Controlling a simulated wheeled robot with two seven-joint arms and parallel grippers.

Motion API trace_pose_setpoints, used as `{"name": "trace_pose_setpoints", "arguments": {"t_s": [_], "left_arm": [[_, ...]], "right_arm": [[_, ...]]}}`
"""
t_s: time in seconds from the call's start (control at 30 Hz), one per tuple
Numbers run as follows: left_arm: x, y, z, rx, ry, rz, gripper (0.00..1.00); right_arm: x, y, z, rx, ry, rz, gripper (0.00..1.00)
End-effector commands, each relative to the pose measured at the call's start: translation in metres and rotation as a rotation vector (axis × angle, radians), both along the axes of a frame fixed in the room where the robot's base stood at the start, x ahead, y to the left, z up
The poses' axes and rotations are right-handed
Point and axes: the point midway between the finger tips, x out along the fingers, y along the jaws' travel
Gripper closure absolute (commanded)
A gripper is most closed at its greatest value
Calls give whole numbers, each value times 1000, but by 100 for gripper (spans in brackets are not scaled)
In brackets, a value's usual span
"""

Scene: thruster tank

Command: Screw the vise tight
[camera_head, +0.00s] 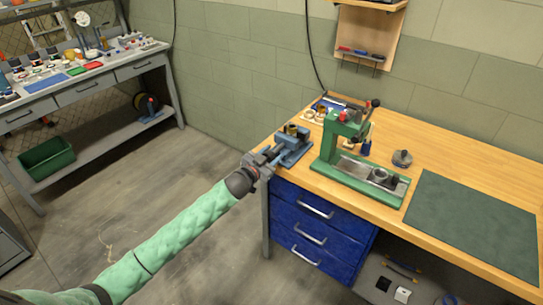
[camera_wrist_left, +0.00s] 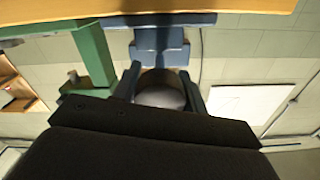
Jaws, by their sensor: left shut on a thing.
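The blue-grey vise (camera_head: 293,150) sits at the left front corner of the wooden workbench. A small brass-coloured cylindrical part (camera_head: 291,129) shows at its top. My left gripper (camera_head: 262,160) reaches in from the left and is at the vise's near left end, over the bench corner. In the left wrist view the gripper's fingers (camera_wrist_left: 160,92) are closed around a rounded grey end piece (camera_wrist_left: 160,90), which appears to be the vise's handle. The vise body (camera_wrist_left: 160,40) shows just beyond it. Much of the handle is hidden by the gripper. My right gripper is not in view.
A green press (camera_head: 350,150) stands right of the vise, close by. A dark green mat (camera_head: 474,220) lies on the workbench (camera_head: 440,150) at right. A blue drawer unit (camera_head: 315,230) is below the bench. Another workbench (camera_head: 90,80) stands far left. Open floor lies between them.

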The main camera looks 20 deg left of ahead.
Motion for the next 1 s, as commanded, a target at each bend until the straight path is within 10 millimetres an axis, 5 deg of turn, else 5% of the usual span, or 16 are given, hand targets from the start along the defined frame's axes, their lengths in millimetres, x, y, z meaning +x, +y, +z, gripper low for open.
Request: {"name": "trace_pose_setpoints", "arguments": {"t_s": [0.53, 1.0], "left_arm": [[0, 1, 0, 484, -176, -1, 80], [0, 0, 0, 826, -299, -1, 80]], "right_arm": [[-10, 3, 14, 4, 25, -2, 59], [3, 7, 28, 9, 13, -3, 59]]}}
